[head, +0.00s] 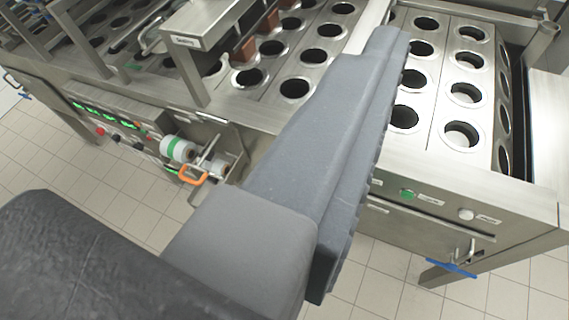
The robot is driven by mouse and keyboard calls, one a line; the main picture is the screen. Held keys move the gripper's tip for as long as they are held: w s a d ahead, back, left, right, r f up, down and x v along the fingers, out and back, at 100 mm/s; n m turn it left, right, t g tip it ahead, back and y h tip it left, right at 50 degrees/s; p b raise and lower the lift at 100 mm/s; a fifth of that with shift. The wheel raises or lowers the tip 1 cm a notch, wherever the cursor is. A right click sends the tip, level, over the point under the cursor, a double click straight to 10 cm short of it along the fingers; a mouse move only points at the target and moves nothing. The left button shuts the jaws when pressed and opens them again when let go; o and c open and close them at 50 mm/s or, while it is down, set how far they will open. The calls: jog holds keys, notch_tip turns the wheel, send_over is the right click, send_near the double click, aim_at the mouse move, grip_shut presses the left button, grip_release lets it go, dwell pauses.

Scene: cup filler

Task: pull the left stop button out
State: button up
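A small red button (100,131), which looks like the left stop button, sits on the machine's front panel (130,112) at the left, below a row of green lights. It is too small to tell whether it is pushed in or out. Dark knobs sit just right of it. My gripper (388,45) is large and grey and reaches up across the middle of the view, over the machine's top. It is well to the right of the red button and apart from it. Its fingers overlap in this view, so I cannot tell whether they are open or shut.
Metal plates with round cup holes (462,93) cover the machine's top. A metal bracket (190,60) stands up at centre left. An orange handle (193,176) and white-green rolls (177,148) are at the front. A green button (407,194) is at right. Tiled floor (60,165) is open in front.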

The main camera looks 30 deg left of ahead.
jog(key=w+a+f+m+y+b, duration=0.1)
jog(key=w+a+f, duration=0.55)
jog(key=f, duration=0.25)
jog(key=w+a+f+y, duration=0.1)
jog(key=w+a+f, duration=0.5)
jog(key=f, duration=0.4)
jog(key=w+a+f+m+y+b, duration=0.1)
jog(key=w+a+f, duration=0.4)
jog(key=a+f, duration=0.3)
jog(key=s+a+f+t+h+b, duration=0.15)
jog(key=s+f, duration=0.25)
jog(key=f, duration=1)
jog(key=s+a+f+t+h, duration=0.1)
jog(key=s+f+h, duration=0.15)
jog(key=f, duration=1.05)
jog(key=w+y+b, duration=0.1)
jog(key=w, duration=1.2)
jog(key=shift+a+f+m+b, duration=0.15)
jog(key=shift+m+b, duration=0.15)
